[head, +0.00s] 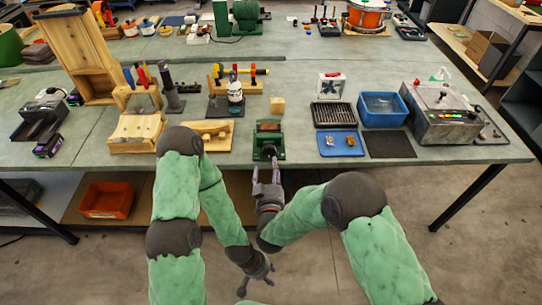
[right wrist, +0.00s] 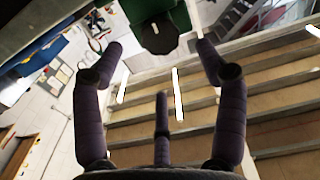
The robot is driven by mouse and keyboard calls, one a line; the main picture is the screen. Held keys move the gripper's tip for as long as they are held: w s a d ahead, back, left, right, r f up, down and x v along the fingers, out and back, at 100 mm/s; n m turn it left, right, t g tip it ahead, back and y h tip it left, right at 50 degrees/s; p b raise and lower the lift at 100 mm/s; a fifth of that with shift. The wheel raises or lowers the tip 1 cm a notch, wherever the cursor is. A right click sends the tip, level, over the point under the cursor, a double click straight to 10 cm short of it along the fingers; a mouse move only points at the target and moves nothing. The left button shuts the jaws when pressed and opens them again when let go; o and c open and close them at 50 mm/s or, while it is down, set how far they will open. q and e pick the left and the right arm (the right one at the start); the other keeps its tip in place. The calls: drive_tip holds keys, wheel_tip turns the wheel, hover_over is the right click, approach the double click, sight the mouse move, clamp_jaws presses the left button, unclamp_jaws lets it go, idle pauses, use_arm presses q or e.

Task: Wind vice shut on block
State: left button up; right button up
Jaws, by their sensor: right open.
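The green vice (head: 267,147) stands at the front edge of the bench, with a brownish area at its top; I cannot tell how its jaws stand. A pale wooden block (head: 277,105) sits on the bench just behind the vice, apart from it. My right gripper (head: 266,172) is open in front of the vice. In the right wrist view, its spread fingers (right wrist: 160,52) point at the green vice (right wrist: 178,20) and a dark round part (right wrist: 158,36), with nothing between them. My left gripper (head: 257,280) hangs low before the bench, fingers apart and empty; the vice handle is not clear.
A blue tray (head: 339,146) with small parts and a dark mat (head: 390,145) lie to the right. A bottle (head: 235,92) and tool rack stand behind. The floor in front is free.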

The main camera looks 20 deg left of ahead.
sight(269, 154)
drive_tip(key=b+x, duration=0.1)
drive_tip(key=x, duration=0.6)
drive_tip(key=shift+c, duration=0.3)
drive_tip(key=c, duration=1.1)
drive_tip(key=m+b, duration=0.2)
drive_tip(key=b, duration=0.1)
drive_tip(key=shift+f+m, duration=0.25)
drive_tip(key=shift+m, duration=0.15)
drive_tip(key=shift+s+m+b, duration=0.1)
drive_tip(key=shift+m+b, duration=0.75)
drive_tip(key=shift+m, duration=0.55)
